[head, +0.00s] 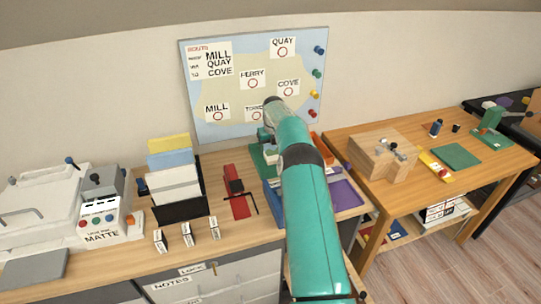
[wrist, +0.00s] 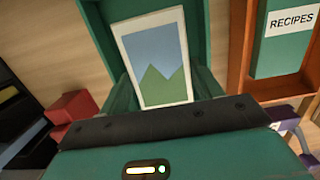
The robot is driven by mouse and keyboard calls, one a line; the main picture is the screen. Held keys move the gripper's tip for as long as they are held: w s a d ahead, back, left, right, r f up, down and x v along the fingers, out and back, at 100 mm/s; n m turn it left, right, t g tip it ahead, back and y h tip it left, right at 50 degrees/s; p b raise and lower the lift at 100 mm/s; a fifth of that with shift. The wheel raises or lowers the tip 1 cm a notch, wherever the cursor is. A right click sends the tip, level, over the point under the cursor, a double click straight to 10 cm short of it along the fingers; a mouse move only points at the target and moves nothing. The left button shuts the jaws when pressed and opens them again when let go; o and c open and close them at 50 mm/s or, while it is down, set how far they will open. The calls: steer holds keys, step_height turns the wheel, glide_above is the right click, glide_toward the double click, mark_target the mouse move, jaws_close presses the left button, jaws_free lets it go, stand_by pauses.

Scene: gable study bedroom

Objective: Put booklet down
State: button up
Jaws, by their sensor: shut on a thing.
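A booklet (wrist: 153,58) with a white border and a picture of green peaks under a blue sky is between the fingers of my gripper (wrist: 162,86) in the wrist view. My gripper is shut on it. A green tray (wrist: 194,14) lies behind and around the booklet; whether the booklet touches it I cannot tell. In the head view the green tray (head: 257,161) shows beside my arm, which hides most of my gripper and the booklet.
An orange tray (wrist: 241,88) with a green item labelled RECIPES (wrist: 287,51) is right of the green tray. A blue tray (head: 271,198), a purple tray (head: 346,194) and a red clamp-like tool (head: 236,204) are close by. A map board (head: 240,110) stands behind.

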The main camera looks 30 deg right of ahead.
mark_target(270, 151)
steer(key=shift+w+a+f, duration=0.1)
steer(key=shift+w+f, duration=0.1)
steer(key=shift+f, duration=1.6)
steer(key=shift+f, duration=0.15)
steer(key=o, duration=1.1)
